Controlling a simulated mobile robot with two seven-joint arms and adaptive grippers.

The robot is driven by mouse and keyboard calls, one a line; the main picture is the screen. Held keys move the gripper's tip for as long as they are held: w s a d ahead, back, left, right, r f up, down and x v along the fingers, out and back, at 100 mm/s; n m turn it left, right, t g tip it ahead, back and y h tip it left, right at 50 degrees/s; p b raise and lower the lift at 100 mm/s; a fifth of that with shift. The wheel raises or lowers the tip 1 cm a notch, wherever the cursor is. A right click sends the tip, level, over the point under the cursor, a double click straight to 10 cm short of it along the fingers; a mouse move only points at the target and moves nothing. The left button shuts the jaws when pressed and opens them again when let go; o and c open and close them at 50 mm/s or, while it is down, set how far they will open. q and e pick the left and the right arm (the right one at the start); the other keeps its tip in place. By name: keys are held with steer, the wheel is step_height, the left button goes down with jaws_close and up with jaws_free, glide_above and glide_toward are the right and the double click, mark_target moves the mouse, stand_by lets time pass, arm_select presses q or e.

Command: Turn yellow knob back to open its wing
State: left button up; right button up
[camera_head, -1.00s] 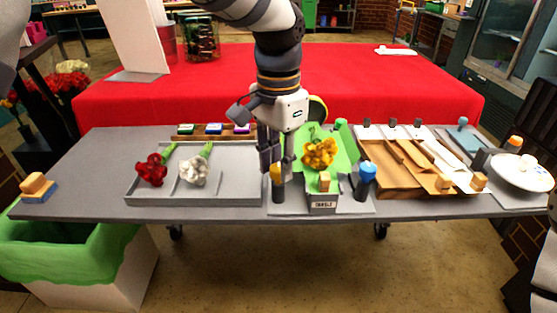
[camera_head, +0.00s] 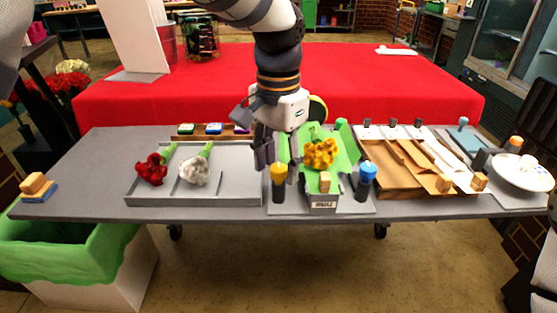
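The yellow knob (camera_head: 278,170) stands upright on a dark post at the front left of the bouquet holder. The green wrap (camera_head: 344,152) lies in the holder with yellow flowers (camera_head: 321,153) on it. The wrap's left side shows beside my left gripper, partly hidden by it. My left gripper (camera_head: 272,152) points down just behind and above the yellow knob, its fingers apart with nothing visible between them. Whether a finger touches the knob cannot be told. My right gripper is out of view.
A blue knob (camera_head: 368,173) stands at the holder's front right. A small wooden block (camera_head: 325,182) is at the holder's front. A grey tray (camera_head: 228,198) with red and white flowers lies left. A wooden tray (camera_head: 385,180) lies right.

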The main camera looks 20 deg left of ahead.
mark_target(278, 167)
arm_select(q)
step_height(278, 167, up, 12)
stand_by(0.5)
